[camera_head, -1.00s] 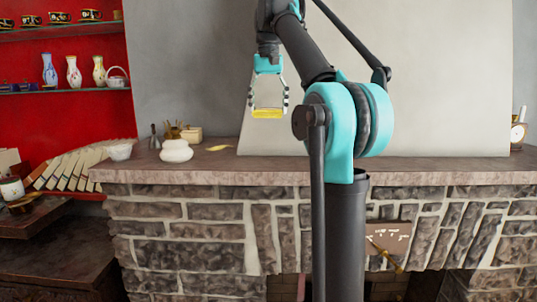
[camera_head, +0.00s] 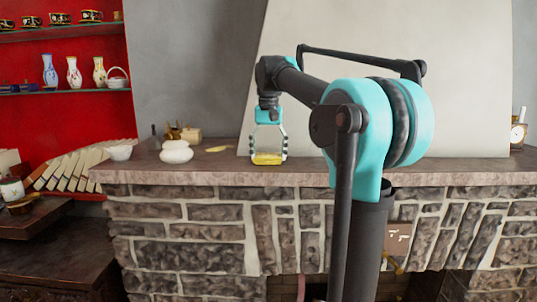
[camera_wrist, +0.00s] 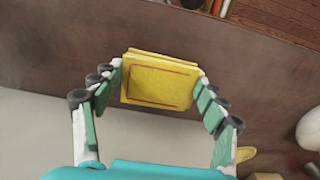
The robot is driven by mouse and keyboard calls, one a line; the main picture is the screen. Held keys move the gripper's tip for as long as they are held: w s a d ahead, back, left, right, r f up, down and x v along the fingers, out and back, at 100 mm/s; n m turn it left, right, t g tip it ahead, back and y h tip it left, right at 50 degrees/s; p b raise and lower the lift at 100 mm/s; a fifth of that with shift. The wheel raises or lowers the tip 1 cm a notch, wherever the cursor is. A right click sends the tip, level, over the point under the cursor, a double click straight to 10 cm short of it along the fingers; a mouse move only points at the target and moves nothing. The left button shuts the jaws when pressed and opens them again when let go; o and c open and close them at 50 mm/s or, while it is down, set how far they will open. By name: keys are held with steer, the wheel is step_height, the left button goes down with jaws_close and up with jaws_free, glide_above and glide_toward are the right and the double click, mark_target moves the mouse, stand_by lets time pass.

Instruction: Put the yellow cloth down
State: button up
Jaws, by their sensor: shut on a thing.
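The yellow cloth (camera_head: 267,159) is a small folded block between the fingers of my gripper (camera_head: 268,155), low over the stone mantel (camera_head: 400,172) in the head view. In the wrist view the yellow cloth (camera_wrist: 158,82) shows a thin reddish outline on its face. The fingers of my gripper (camera_wrist: 160,85) touch its left and right sides. The brown mantel surface shows behind the cloth. I cannot tell whether the cloth touches the mantel.
White rounded stacked stones (camera_head: 176,152), a white bowl (camera_head: 118,152) and a small yellow item (camera_head: 217,149) stand left on the mantel. Leaning books (camera_head: 85,168) are on the left. The mantel right of my gripper looks clear.

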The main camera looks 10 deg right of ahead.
mark_target(268, 156)
steer(key=shift+f, duration=0.15)
steer(key=o, duration=1.1)
steer(key=shift+o, duration=0.2)
step_height(268, 156, up, 12)
steer(key=shift+r, duration=0.2)
